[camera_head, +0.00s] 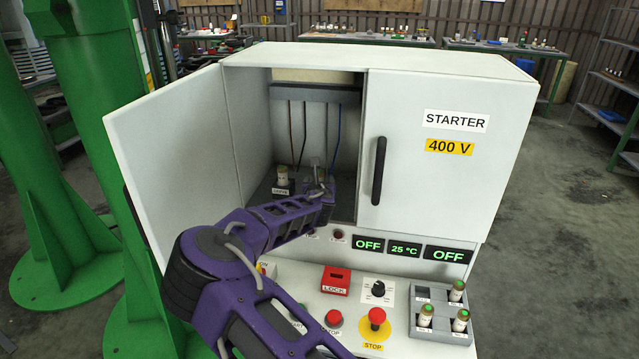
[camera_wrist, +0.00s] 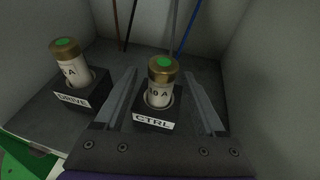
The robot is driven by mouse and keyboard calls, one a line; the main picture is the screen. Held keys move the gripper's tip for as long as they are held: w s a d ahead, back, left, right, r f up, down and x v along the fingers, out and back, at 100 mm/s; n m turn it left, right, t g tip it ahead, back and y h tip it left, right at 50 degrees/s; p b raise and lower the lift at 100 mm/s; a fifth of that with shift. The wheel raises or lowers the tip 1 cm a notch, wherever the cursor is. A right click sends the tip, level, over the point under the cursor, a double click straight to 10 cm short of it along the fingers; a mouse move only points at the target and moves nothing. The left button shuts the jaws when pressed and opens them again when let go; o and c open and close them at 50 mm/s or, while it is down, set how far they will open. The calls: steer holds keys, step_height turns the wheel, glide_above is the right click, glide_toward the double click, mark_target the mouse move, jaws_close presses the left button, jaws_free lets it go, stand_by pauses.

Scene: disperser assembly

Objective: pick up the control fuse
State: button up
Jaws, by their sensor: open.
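The control fuse (camera_wrist: 159,93) stands upright in the dark holder labelled CTRL (camera_wrist: 153,122) in the wrist view. It is a pale cylinder with a brass cap and a green dot on top. My gripper (camera_wrist: 160,80) is open, with one finger on each side of this fuse; I cannot tell whether either finger touches it. In the head view my gripper (camera_head: 318,177) reaches into the open left compartment of the starter cabinet (camera_head: 450,100). There the control fuse is not clearly visible behind my gripper.
The drive fuse (camera_wrist: 70,66) stands in its own holder to the left, and also shows in the head view (camera_head: 282,176). The cabinet's left door (camera_head: 170,150) is open; the right door (camera_head: 430,150) is shut. A grey rack (camera_head: 419,330) with several fuses sits on the front panel.

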mark_target(320, 178)
steer(key=shift+x, duration=1.55)
jaws_close()
